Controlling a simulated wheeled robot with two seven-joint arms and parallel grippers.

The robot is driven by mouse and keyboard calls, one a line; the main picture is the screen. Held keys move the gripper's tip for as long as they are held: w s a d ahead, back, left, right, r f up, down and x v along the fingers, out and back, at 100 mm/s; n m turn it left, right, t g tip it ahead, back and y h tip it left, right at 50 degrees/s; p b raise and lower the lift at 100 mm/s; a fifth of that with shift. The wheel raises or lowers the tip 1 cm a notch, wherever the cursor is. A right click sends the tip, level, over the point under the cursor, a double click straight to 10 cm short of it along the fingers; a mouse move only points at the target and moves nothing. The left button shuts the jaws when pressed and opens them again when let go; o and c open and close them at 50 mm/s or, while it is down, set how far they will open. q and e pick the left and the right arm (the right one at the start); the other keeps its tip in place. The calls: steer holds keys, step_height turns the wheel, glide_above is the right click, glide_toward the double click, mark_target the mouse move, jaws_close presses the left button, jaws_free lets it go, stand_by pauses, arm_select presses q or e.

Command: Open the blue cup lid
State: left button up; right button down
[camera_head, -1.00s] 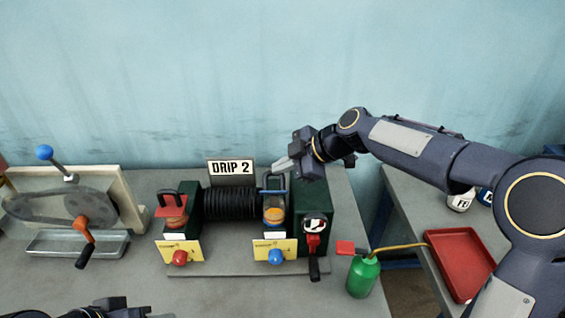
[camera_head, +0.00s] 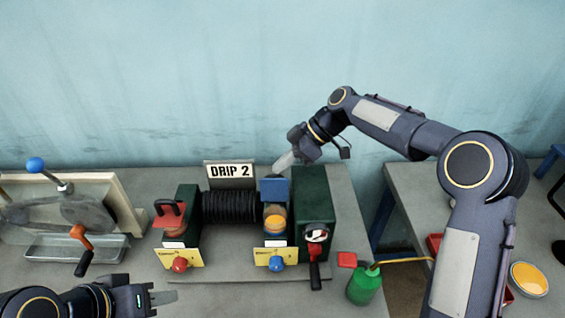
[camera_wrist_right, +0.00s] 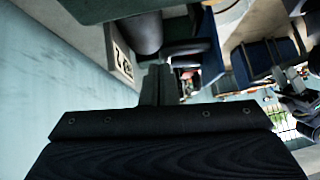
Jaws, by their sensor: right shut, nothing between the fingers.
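The blue cup lid (camera_head: 274,190) stands tilted up at the back of its cup (camera_head: 275,222) on the drip rig. The cup's mouth shows, with orange oil in it. My right gripper (camera_head: 284,162) is shut and empty, just above and behind the lid's upper edge; I cannot tell whether it touches the lid. Its closed fingers (camera_wrist_right: 158,85) also show in the right wrist view. My left gripper (camera_head: 160,297) is low at the left front, away from the lid; its jaw opening is unclear.
A red-lidded cup (camera_head: 171,222) stands left of the black coil (camera_head: 229,206). The DRIP 2 sign (camera_head: 231,171) rises behind it. A green oil can (camera_head: 364,286) stands at right front. A yellow-filled round dish (camera_head: 528,279) is at the far right.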

steer(key=shift+w+f, duration=0.2)
stand_by(0.3)
stand_by(0.3)
